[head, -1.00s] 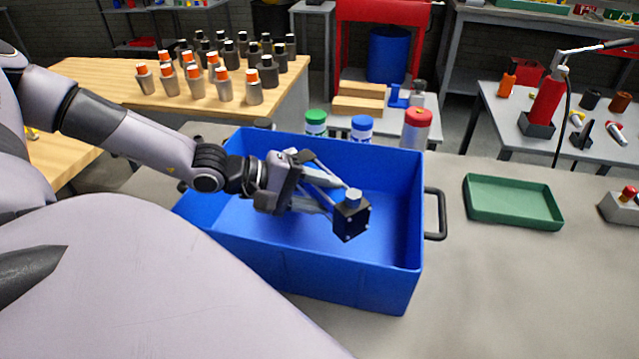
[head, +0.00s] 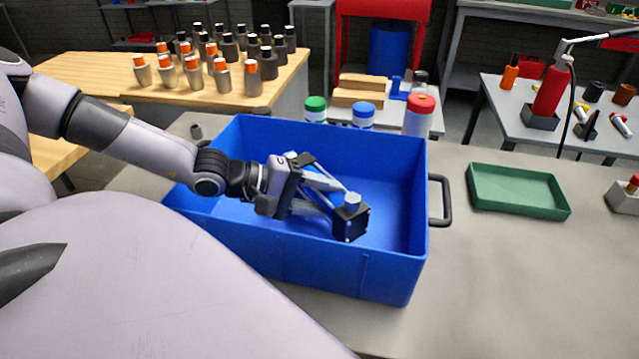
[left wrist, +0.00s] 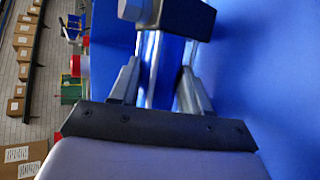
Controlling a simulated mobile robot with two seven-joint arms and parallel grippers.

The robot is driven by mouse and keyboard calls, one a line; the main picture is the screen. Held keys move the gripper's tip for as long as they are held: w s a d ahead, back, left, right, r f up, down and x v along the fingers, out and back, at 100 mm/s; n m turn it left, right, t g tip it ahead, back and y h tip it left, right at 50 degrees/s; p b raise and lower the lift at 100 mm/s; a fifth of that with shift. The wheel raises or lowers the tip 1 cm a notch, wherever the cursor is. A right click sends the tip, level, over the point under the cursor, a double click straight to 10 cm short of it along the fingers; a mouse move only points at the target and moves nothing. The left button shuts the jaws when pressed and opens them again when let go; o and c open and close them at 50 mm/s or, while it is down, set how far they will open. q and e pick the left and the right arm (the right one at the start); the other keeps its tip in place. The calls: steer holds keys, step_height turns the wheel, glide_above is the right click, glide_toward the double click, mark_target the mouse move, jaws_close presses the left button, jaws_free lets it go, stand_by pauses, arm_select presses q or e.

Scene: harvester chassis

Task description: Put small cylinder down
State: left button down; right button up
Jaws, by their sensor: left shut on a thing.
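My left gripper (head: 322,197) is inside the blue bin (head: 300,262), below its far rim. It is shut on the small cylinder (head: 350,221), which has a black square end block with a pale round stub on top. In the left wrist view the fingers (left wrist: 160,75) close on both sides of the small cylinder's silver body (left wrist: 160,70), with the black block beyond them. The cylinder is above or near the bin floor; I cannot tell whether it touches. My right gripper is not in view.
The bin stands on a grey table, its black handle (head: 440,200) at right. A green tray (head: 519,190) lies right of it. Green-, blue- and red-capped containers stand behind the bin. A wooden table (head: 120,88) with several bottles is at back left. The bin's right part looks empty.

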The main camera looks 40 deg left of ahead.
arm_select(q)
steer(key=shift+w+d+b, duration=0.1)
steer(key=shift+b, duration=0.2)
steer(key=c, duration=0.5)
jaws_free()
steer(key=shift+f, duration=0.2)
steer(key=shift+r, duration=0.1)
